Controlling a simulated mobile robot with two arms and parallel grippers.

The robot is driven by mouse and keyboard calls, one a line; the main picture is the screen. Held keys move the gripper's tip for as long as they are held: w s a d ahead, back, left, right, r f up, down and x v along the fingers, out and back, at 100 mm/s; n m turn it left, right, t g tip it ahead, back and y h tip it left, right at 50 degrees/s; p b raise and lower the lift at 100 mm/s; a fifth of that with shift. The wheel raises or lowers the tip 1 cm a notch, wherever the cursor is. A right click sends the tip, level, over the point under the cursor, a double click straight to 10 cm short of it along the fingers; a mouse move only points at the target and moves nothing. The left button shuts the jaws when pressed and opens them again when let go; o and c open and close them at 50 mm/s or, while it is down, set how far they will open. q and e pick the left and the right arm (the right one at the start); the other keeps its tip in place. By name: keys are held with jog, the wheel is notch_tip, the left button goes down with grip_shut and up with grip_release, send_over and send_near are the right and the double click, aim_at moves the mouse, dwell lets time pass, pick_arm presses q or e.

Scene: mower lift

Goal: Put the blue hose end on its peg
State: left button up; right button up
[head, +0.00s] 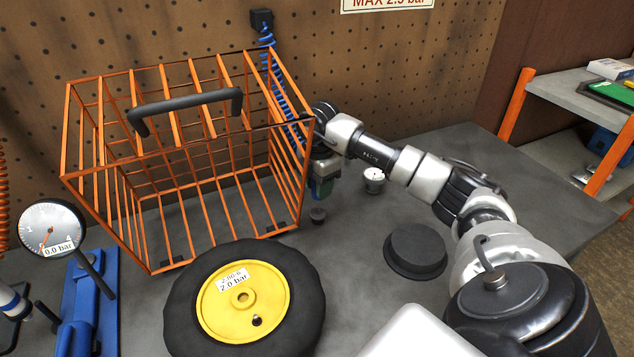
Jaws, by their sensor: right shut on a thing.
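The blue coiled hose (280,88) hangs from a black wall fitting (261,20) on the pegboard and runs down behind the right side of the orange wire cage. Its lower end goes to my right gripper (320,188), which is shut on the hose end just right of the cage, low over the bench. Cage bars and the gripper body hide the hose end itself. I cannot make out its peg for certain. A small dark knob (318,215) stands on the bench just below the gripper. My left gripper is not in view.
The orange cage (68,135) with a black handle stands at left centre. A yellow-hubbed wheel (240,300) lies in front. A dark round disc (415,250) and a small white-topped canister (374,180) are on the bench (350,255). A pressure gauge (50,228) stands at left.

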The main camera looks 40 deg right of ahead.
aim_at(318, 208)
jog(key=shift+f+b, duration=1.6)
jog(key=shift+f, duration=0.7)
jog(key=shift+r+p, duration=0.1)
jog(key=shift+p, duration=0.35)
jog(key=shift+f+b, duration=0.35)
jog(key=shift+f, duration=0.3)
jog(key=o, duration=0.7)
jog(key=shift+r+p, duration=4.55)
jog(key=shift+r, duration=1)
